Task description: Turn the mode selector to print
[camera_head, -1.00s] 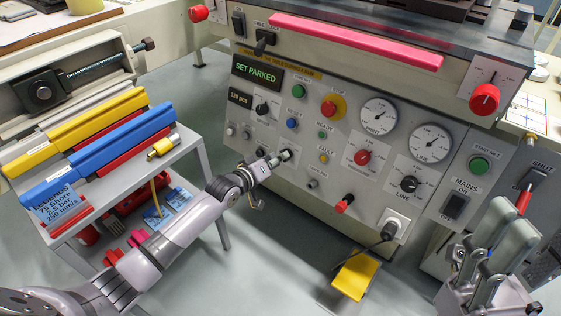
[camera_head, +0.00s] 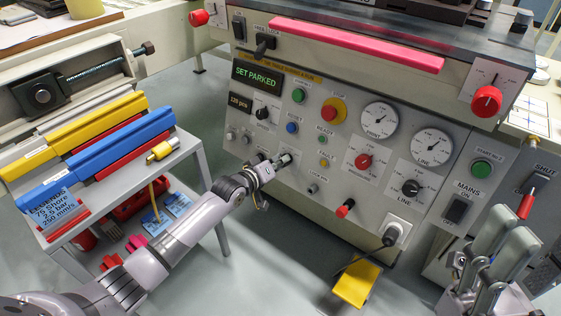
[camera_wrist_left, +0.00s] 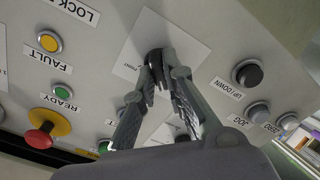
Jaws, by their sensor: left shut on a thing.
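The mode selector is a small black knob (camera_wrist_left: 156,58) on a white label plate (camera_wrist_left: 128,50) in the left wrist view. My left gripper (camera_wrist_left: 160,84) is shut on this knob, one dark finger on each side. In the head view my left gripper (camera_head: 279,162) reaches the lower left part of the grey control panel (camera_head: 320,190) and mostly covers the knob. The print on the selector's plate is too small to read surely, and the knob's pointer is hidden. My right gripper (camera_head: 507,236) is at the lower right, its grey fingers apart and empty.
Buttons surround the selector: a yellow fault button (camera_wrist_left: 49,41), a ready button (camera_wrist_left: 67,116), a red emergency stop (camera_wrist_left: 40,136) and an up/down knob (camera_wrist_left: 247,73). The display (camera_head: 257,75) reads SET PARKED. A grey trolley (camera_head: 186,146) stands left of my arm; a yellow pedal (camera_head: 356,284) lies below.

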